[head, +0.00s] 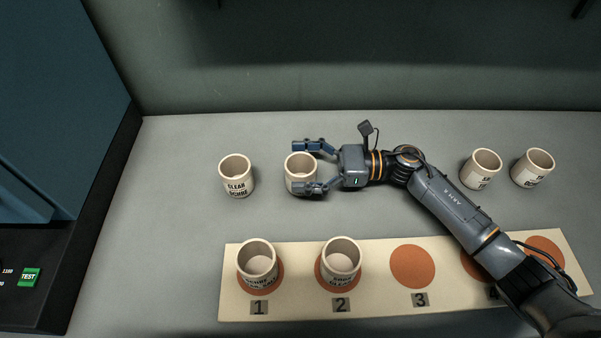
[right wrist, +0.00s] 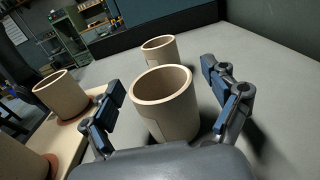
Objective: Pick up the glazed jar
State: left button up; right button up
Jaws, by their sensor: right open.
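A cream jar (head: 298,178) stands upright on the grey table, and its label is hidden by my right gripper (head: 314,166). The gripper is open with one finger on each side of this jar. In the right wrist view the jar (right wrist: 165,103) stands between the spread fingers, with gaps visible. Two jars (head: 479,170) (head: 532,168) stand at the right of the table. I cannot tell which jar is the glazed one. My left gripper is not in view.
A cream board (head: 376,301) lies along the front with numbered terracotta circles. Jars stand on circle 1 (head: 257,265) and circle 2 (head: 341,261); circle 3 (head: 413,266) is bare. My right arm crosses the board's right part. A dark blue machine (head: 60,110) is at the left.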

jog(key=c, duration=1.4)
jog(key=shift+o, duration=0.2)
jog(key=shift+r, duration=0.1)
